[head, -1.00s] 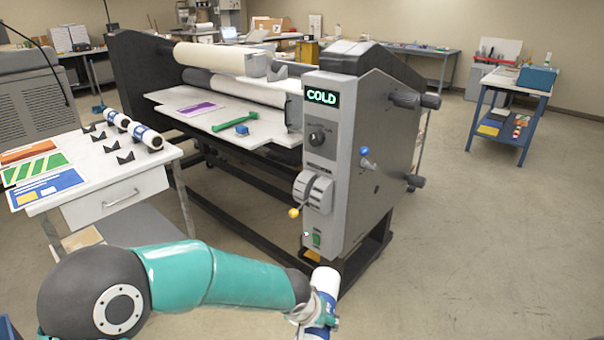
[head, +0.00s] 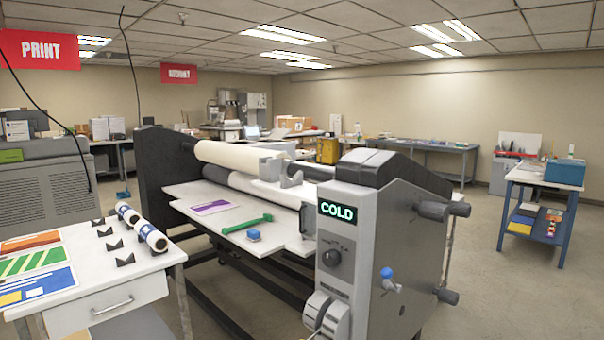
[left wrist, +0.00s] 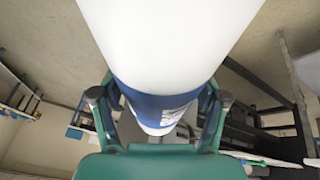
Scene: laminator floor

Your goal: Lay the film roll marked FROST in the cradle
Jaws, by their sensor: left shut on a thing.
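In the left wrist view my left gripper (left wrist: 163,100) is shut around a white film roll (left wrist: 168,40) with a dark blue label band. Its lettering is too small and turned to read. Neither gripper shows in the head view. A grey V-shaped cradle support (head: 291,179) stands on the laminator, beside a large white roll (head: 240,155).
The laminator (head: 375,240) shows COLD on its display. Empty black V stands (head: 114,244) and coloured sheets lie on the left table (head: 95,292). Floor at the right is open.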

